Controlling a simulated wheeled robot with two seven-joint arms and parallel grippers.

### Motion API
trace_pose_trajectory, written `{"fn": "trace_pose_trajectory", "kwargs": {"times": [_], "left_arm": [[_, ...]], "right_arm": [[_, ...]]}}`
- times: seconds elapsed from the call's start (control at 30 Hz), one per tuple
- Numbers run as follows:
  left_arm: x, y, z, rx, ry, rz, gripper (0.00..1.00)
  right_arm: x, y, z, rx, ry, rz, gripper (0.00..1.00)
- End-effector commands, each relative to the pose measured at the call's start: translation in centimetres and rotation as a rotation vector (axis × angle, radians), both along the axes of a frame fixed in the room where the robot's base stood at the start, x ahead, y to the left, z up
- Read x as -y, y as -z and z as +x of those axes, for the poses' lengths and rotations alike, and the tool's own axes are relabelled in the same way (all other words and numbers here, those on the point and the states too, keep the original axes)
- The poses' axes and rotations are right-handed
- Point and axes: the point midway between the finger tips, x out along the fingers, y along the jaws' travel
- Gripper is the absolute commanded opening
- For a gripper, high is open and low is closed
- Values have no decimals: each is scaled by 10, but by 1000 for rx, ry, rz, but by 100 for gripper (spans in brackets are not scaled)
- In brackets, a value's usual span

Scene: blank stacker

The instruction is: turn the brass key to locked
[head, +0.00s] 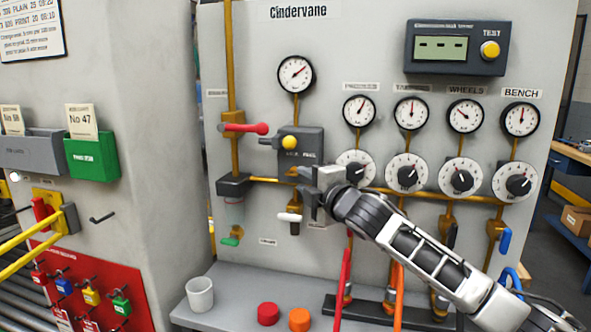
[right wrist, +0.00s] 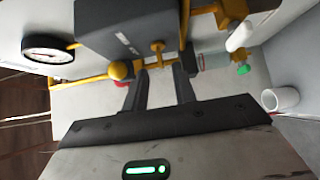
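The brass key (right wrist: 157,50) shows in the right wrist view as a small T-shaped piece at the edge of the grey box (right wrist: 120,25). The same grey box (head: 308,143) is on the panel in the head view, where my right gripper largely hides the key. My right gripper (head: 306,183) is just below the box, its fingers pointing left at the panel. In the right wrist view the gripper (right wrist: 160,74) is open and empty, with the key ahead of the gap between its fingertips. I cannot tell whether they touch it. My left gripper is out of view.
A yellow knob (head: 290,142) sits on the box, with a red-handled valve (head: 246,128) to its left. A white-handled valve (head: 289,217) is just below the gripper. Dials (head: 355,170) and brass pipes are to the right. A white cup (head: 200,295) stands on the ledge.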

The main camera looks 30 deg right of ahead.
Motion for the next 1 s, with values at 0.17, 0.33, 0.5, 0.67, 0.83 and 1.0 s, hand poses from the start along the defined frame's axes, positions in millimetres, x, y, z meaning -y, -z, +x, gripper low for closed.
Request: {"fn": "trace_pose_trajectory", "kwargs": {"times": [0.17, 0.33, 0.5, 0.67, 0.83, 1.0], "left_arm": [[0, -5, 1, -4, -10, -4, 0], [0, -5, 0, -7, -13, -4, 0], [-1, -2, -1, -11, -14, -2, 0], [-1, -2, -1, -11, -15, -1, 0], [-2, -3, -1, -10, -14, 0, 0], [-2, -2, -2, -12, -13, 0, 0]], "right_arm": [[3, -2, 31, 0, 2, 4, 27], [4, 0, 44, -1, 1, 1, 27], [4, 0, 48, 0, 0, -1, 27], [4, 1, 47, 0, 0, -1, 27], [4, 1, 47, -1, 0, 0, 0], [4, 1, 47, 0, 1, 1, 0]]}}
